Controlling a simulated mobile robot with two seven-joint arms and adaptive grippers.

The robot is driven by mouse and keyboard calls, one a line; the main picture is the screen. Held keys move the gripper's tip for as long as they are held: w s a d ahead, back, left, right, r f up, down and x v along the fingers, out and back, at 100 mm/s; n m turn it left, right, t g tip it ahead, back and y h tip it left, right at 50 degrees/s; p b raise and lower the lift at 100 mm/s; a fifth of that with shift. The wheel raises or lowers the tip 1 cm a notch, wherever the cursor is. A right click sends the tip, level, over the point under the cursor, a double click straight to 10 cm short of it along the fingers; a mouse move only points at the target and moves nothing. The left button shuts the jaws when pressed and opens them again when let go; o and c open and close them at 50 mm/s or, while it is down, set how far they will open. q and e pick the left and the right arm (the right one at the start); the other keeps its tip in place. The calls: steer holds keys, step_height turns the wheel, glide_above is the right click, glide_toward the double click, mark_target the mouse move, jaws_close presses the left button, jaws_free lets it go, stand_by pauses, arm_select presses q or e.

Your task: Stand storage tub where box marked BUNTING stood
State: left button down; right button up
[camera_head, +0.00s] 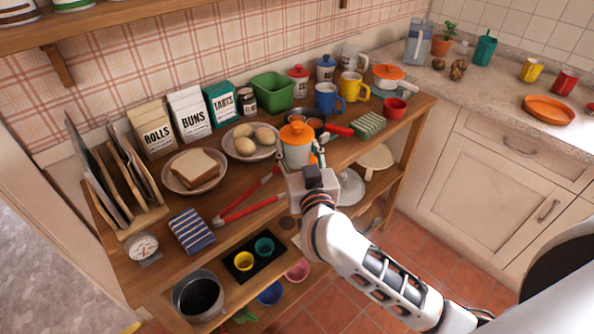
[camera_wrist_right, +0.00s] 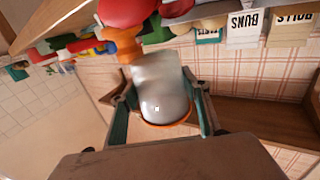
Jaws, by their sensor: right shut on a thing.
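The wrist view shows the canister (camera_wrist_right: 160,85) between the two fingers (camera_wrist_right: 162,112). I cannot tell whether its base touches the top. A green open tub (camera_head: 272,92) stands at the back, right of the upright boxes ROLLS (camera_head: 155,136), BUNS (camera_head: 190,116) and TARTS (camera_head: 222,104). No box marked BUNTING is seen. My left gripper is not in view.
A plate of eggs or rolls (camera_head: 233,153), a bread plate (camera_head: 169,184), red-handled tongs (camera_head: 250,210) and a striped cloth (camera_head: 192,232) lie left of the canister. Mugs (camera_head: 329,100) and jars crowd the back right. The shelf below holds small cups.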

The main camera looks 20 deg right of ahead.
mark_target(297, 168)
steer(key=shift+f, duration=0.3)
step_height(297, 168, down, 6)
steer(key=shift+r+b, duration=0.2)
steer(key=shift+b, duration=1.05)
steer(key=shift+f, duration=0.2)
steer(key=o, duration=1.1)
steer(key=shift+f, duration=0.1)
